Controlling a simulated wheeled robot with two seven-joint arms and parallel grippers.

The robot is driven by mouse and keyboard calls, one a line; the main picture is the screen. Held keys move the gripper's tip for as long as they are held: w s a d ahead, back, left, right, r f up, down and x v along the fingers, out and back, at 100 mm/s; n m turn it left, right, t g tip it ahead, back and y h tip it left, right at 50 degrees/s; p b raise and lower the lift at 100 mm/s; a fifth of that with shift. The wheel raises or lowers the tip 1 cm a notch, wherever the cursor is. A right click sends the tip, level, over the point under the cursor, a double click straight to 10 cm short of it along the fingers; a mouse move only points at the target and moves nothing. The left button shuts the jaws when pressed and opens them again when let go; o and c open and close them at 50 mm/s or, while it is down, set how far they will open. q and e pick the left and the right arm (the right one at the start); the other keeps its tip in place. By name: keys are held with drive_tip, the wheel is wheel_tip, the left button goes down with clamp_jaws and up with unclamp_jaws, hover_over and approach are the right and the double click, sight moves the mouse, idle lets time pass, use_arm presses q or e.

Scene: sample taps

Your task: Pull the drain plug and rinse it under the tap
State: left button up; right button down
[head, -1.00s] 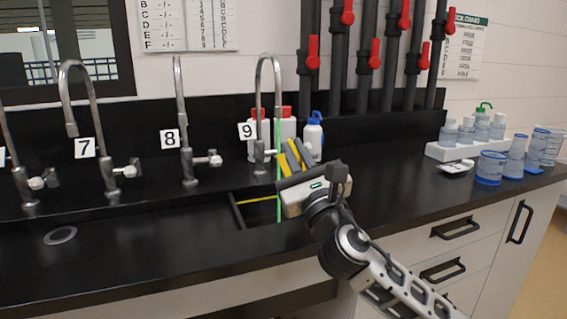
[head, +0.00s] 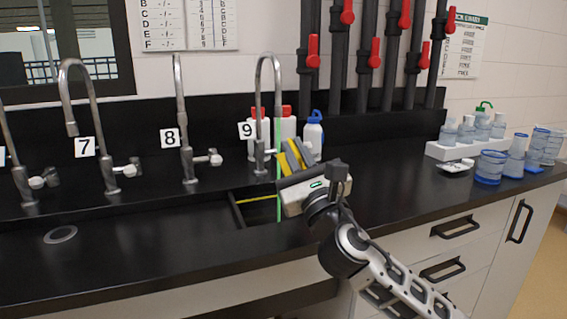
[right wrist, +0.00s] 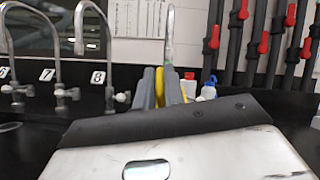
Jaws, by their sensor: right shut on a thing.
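My right gripper (head: 293,154) is in front of tap 9 (head: 259,95), with its fingers pointing up and back above the right edge of the open sink (head: 262,212). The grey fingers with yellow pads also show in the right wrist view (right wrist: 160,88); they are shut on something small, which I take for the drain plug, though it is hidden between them. A thin green vertical line (head: 278,175) runs down beside tap 9 into the sink. No water stream is clear. My left gripper is out of view.
White bottles with red caps (head: 288,128) and a blue-capped bottle (head: 313,135) stand behind the gripper. Taps 8 (head: 182,100) and 7 (head: 92,100) are to the left. Blue-banded beakers (head: 490,168) and a bottle rack (head: 462,153) are at the right. The counter between is clear.

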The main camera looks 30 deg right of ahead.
drive_tip(key=shift+s+r+p, duration=0.15)
drive_tip(key=shift+r+p, duration=0.1)
drive_tip(key=shift+p, duration=0.05)
drive_tip(key=s+r+p, duration=0.1)
drive_tip(key=s+a+r+p, duration=0.1)
drive_tip(key=s+p, duration=0.1)
drive_tip(key=s+a+r+p, duration=0.1)
drive_tip(key=shift+s+r, duration=0.15)
drive_tip(key=shift+r, duration=0.15)
